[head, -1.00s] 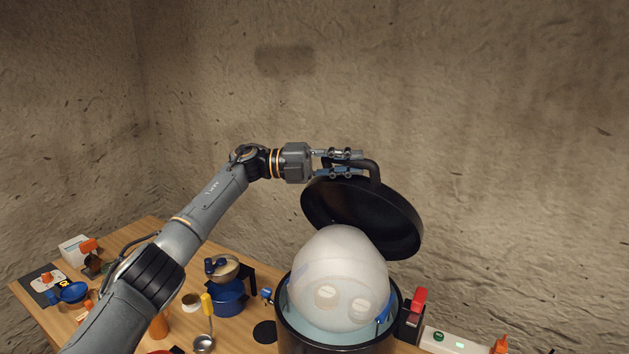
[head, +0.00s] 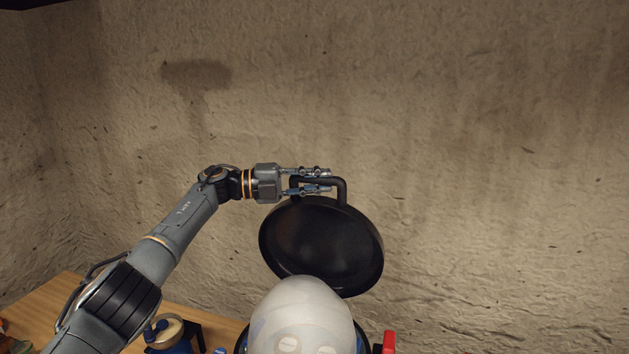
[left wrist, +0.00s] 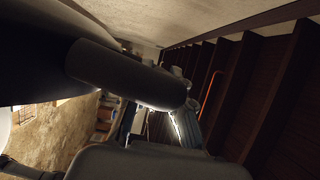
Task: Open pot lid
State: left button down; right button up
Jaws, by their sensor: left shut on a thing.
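The black pot lid (head: 322,245) is in the air, tilted steeply with its hollow underside facing me, above and behind the pot. My left gripper (head: 318,180) is shut on the lid's black handle (head: 342,190), reaching it from the left. In the left wrist view the dark handle (left wrist: 125,75) lies close to the camera, in front of the fingers. The pot is mostly cut off at the bottom edge of the head view. A pale, translucent dome (head: 300,315) rises from it, below the lid. My right gripper is not in view.
The wooden table (head: 60,295) shows at the lower left. A blue pot with a tan top (head: 165,332) stands there, left of the dome. A red object (head: 389,341) is right of the dome. The bare wall stands behind; the space right of the lid is clear.

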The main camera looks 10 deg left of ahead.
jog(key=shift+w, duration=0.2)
pick_arm(q)
jog(key=c, duration=1.2)
grip_release()
jog(key=shift+a, duration=0.1)
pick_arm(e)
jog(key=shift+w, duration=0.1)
pick_arm(q)
jog(key=v, duration=1.2)
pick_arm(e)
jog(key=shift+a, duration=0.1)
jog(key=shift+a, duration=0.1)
